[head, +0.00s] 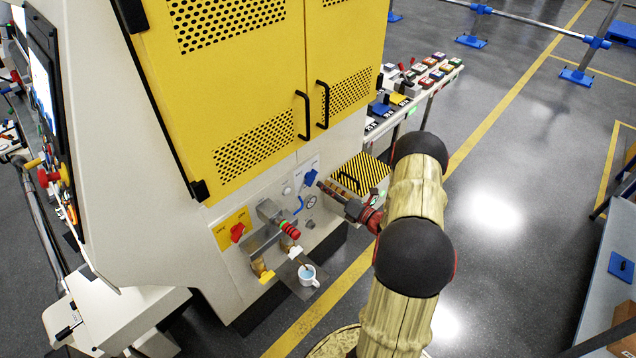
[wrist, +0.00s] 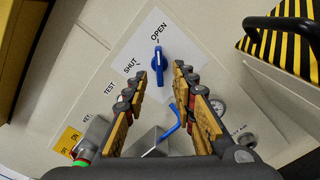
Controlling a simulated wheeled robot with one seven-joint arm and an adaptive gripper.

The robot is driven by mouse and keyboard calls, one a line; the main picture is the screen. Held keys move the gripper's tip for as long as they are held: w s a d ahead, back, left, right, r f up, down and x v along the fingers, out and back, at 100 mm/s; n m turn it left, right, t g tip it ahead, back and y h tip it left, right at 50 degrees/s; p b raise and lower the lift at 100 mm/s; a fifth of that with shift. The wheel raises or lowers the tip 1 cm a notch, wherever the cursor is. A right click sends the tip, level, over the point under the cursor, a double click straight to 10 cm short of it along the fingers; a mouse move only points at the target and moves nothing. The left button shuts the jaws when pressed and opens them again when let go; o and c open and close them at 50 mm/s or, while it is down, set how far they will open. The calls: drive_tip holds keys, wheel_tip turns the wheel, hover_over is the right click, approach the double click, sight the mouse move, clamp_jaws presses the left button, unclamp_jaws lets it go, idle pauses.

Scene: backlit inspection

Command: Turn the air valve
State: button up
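In the wrist view the handle appears between and just beyond the fingertips; I see no contact. In the head view my gripper (head: 322,187) is close in front of the panel, just below and right of the handle.
A bent blue lever (wrist: 174,122) and a round gauge (wrist: 218,106) are close below the handle. A black-and-yellow striped box (head: 362,172) with a black handle juts out at right. A red switch (head: 237,232) and a cup (head: 307,274) are lower left.

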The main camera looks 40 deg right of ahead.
drive_tip(key=s, duration=0.6)
drive_tip(key=shift+s+d, duration=0.25)
drive_tip(key=shift+s, duration=0.05)
